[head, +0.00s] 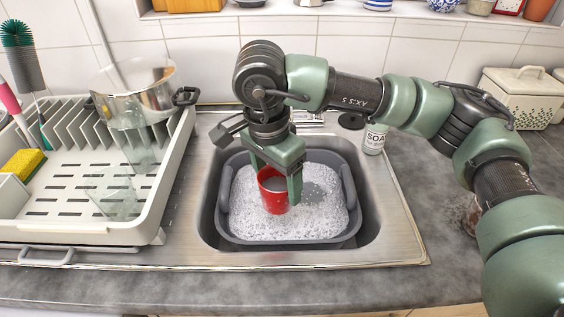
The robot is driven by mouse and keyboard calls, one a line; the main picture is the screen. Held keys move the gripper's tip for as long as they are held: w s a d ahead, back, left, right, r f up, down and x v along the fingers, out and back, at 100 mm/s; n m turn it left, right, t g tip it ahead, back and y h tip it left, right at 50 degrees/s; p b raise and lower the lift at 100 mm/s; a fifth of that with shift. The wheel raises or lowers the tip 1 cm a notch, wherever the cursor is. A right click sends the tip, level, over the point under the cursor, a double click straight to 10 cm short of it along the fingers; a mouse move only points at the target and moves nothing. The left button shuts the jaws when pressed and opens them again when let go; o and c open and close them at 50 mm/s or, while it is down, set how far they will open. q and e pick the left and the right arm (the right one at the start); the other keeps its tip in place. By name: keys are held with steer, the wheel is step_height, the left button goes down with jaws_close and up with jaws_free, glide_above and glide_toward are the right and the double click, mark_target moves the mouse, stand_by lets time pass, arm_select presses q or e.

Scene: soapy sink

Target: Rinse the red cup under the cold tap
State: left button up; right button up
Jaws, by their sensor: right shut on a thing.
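The red cup (275,199) is over the soapy water in the sink, upright or nearly so. My right gripper (277,180) reaches down from above and is shut on the cup, with green fingers at either side of it. The cup's lower end is at the foam, and I cannot tell whether it touches. The grey basin (222,222) holds white suds and sits in the steel sink (206,200). The tap is mostly hidden behind my right arm; a bit of metal (308,117) shows behind the sink. My left gripper is not in view.
A white dish rack (140,232) stands left of the sink with a steel pot (130,88), clear glasses (110,192) and a yellow sponge (24,164). A soap bottle (374,138) stands behind the sink's right corner. The counter right of the sink is mostly clear.

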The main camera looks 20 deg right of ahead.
steer(key=s+a+r+p, duration=0.1)
steer(key=s+a+r, duration=0.1)
steer(key=s+r, duration=0.2)
steer(key=shift+s, duration=0.35)
stand_by(0.6)
